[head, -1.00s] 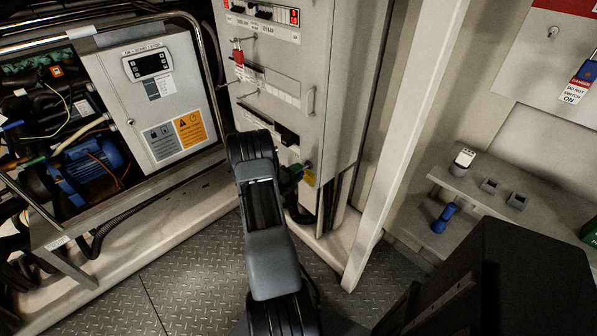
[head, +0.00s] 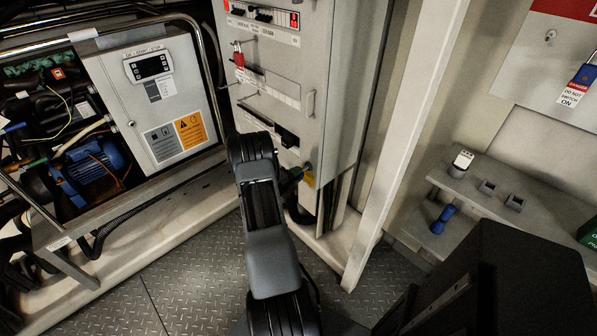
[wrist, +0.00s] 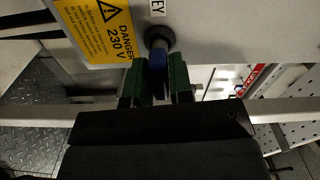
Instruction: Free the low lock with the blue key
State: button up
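The low lock (wrist: 159,38) is a dark round collar on the panel's lower edge, beside a yellow danger label (wrist: 97,25). The blue key (wrist: 157,75) points into the collar; how deep its shaft sits is hidden. My gripper (wrist: 157,88) has a green-padded finger on each side of the key's handle, close against it, and looks shut on it. In the head view the lock is mostly hidden by my gripper at the cabinet's lower corner, under the yellow label (head: 309,179).
A blue padlock (head: 583,76) with a tag hangs on the right wall. A shelf (head: 470,200) at right holds a blue handled item (head: 443,218) and small grey sockets. An open machine bay with a blue motor (head: 92,165) is at left.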

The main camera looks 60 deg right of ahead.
jog(key=shift+n, duration=0.6)
jog(key=shift+p, duration=0.3)
